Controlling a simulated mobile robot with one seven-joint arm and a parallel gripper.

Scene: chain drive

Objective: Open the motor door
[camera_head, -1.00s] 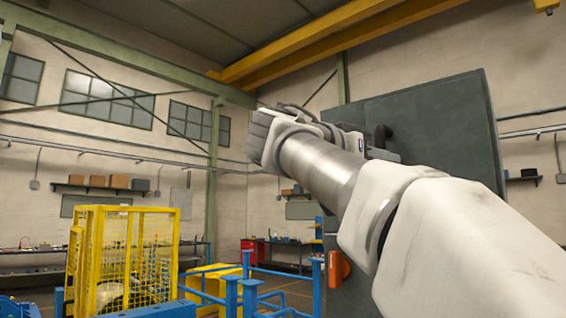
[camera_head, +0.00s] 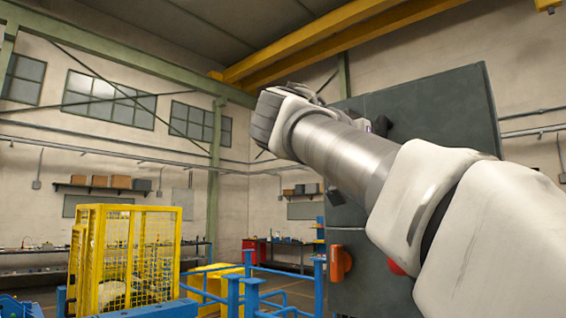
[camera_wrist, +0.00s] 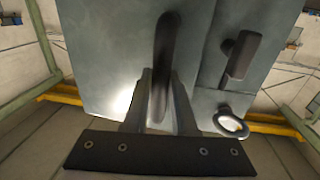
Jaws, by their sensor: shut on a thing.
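The motor door is a flat dark grey-green panel (camera_head: 440,110) of a tall cabinet on the right of the head view. Its black upright handle (camera_wrist: 167,40) stands in the middle of the wrist view; a small part of a dark handle also shows behind my arm in the head view (camera_head: 382,126). My gripper (camera_wrist: 162,84) is shut on the handle, with one finger on each side of it. In the head view my arm hides the gripper and much of the panel. I cannot see a clear gap at the door edge.
An orange handle (camera_head: 340,263) and a red knob (camera_head: 396,267) sit low on the cabinet. The wrist view shows a second dark handle (camera_wrist: 241,55) and a metal ring (camera_wrist: 230,122) beside the door handle. Blue rails (camera_head: 285,275) and a yellow cage (camera_head: 125,255) stand left.

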